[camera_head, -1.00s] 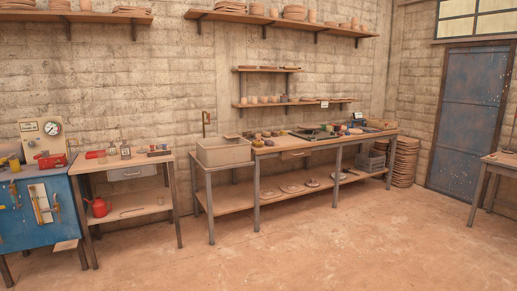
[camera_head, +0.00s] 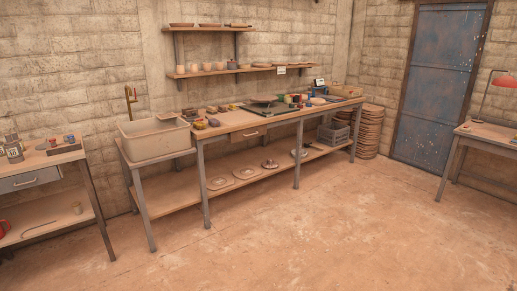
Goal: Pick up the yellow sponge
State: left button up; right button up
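I cannot pick out the yellow sponge for certain. Several small items, some yellowish, sit on the long workbench (camera_head: 235,129) just right of the sink; one yellowish item (camera_head: 200,124) is near the bench's front edge, too small to identify. Neither of my grippers is in view.
The beige sink basin (camera_head: 152,142) stands at the bench's left end. A smaller table (camera_head: 40,157) is at the left and a table with a red lamp (camera_head: 487,131) at the right. Stacked round boards (camera_head: 369,130) stand beyond the bench. The floor (camera_head: 300,235) in front is clear.

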aim_at(199, 125)
jog(key=i, duration=2.75)
jog(key=i+l+u, duration=0.1)
jog(key=i+u, duration=0.2)
jog(key=i, duration=0.2)
jog(key=i+l+u, duration=0.25)
jog(key=i, duration=0.25)
jog(key=i+l+u, duration=0.3)
jog(key=i, duration=0.2)
